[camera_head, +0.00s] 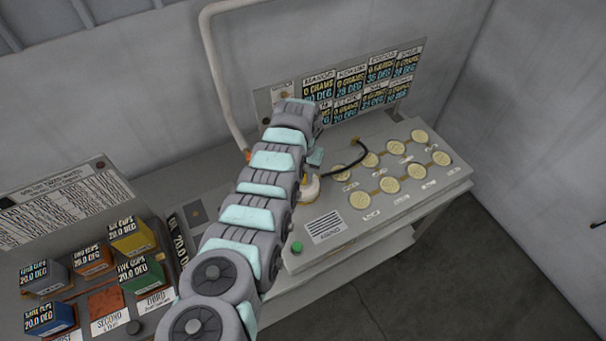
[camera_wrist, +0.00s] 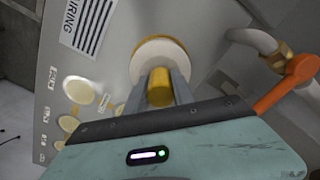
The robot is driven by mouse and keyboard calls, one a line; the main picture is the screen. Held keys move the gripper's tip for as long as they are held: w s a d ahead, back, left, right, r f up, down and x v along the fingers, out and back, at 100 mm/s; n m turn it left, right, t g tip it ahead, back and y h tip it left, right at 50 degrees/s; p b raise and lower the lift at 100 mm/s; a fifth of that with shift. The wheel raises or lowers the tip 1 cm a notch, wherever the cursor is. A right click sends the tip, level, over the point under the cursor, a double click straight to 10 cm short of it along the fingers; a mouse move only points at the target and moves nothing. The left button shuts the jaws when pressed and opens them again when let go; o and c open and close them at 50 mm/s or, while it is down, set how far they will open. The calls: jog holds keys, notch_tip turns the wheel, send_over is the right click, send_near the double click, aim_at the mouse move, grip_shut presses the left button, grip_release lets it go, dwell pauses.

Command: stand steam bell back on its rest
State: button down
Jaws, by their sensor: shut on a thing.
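My gripper (camera_wrist: 160,95) is shut on a brass-coloured cylinder (camera_wrist: 160,86), which looks like the handle of the steam bell. Beyond the fingers, in the wrist view, a pale round body with a gold rim (camera_wrist: 147,50) lies in line with this handle, over the grey panel. In the head view a small pale part of it (camera_head: 311,188) shows just below my gripper (camera_head: 314,178), beside my arm. I cannot tell whether the bell touches the panel. No rest for the bell can be made out; my arm hides part of the bench.
Several round cream lids (camera_head: 389,185) sit on the sloped panel (camera_head: 440,190) to the right. A pale pipe (camera_head: 212,60) with an orange lever (camera_wrist: 302,70) stands close by. Coloured boxes (camera_head: 130,236) stand at left.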

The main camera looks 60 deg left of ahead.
jog(key=shift+f, duration=0.1)
jog(key=c, duration=1.5)
grip_release()
jog(key=shift+f, duration=0.1)
jog(key=shift+c, duration=0.2)
jog(key=o, duration=0.5)
jog(key=shift+c, duration=0.2)
